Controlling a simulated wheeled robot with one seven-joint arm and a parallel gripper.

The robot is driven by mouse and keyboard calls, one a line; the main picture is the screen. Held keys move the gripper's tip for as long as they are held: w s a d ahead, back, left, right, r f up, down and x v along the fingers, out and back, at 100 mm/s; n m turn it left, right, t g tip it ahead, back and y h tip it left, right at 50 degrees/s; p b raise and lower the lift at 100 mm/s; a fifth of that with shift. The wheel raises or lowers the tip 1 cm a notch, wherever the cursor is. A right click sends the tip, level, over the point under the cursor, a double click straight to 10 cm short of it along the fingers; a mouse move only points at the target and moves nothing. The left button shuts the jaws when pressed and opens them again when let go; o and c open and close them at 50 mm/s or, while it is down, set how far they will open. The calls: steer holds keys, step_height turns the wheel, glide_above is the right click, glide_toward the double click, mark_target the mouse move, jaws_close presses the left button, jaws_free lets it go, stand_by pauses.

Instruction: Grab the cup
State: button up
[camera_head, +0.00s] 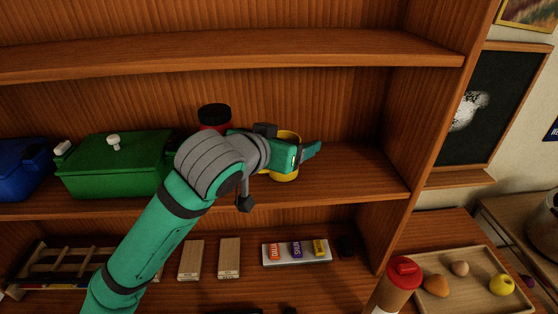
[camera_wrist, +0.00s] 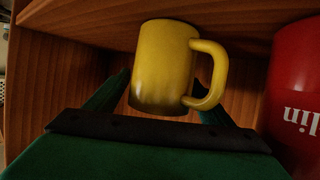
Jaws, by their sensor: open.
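A yellow cup (camera_head: 287,138) stands on the middle shelf, partly hidden behind my gripper in the head view. In the wrist view the yellow cup (camera_wrist: 163,68) is whole, with its handle on the right side. My gripper (camera_head: 312,150) reaches in over the shelf from the left. In the wrist view its fingers (camera_wrist: 165,95) are spread apart, one on each side of the cup, with the cup between or just beyond them. I cannot tell whether either finger touches it.
A red canister with a black lid (camera_head: 214,116) stands left of the cup; it is close at the right in the wrist view (camera_wrist: 297,95). A green box (camera_head: 115,165) and a blue box (camera_head: 20,172) sit further left. The shelf right of the cup (camera_head: 365,172) is clear up to the side wall.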

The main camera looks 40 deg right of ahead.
steer(key=c, duration=1.3)
steer(key=shift+r, duration=0.15)
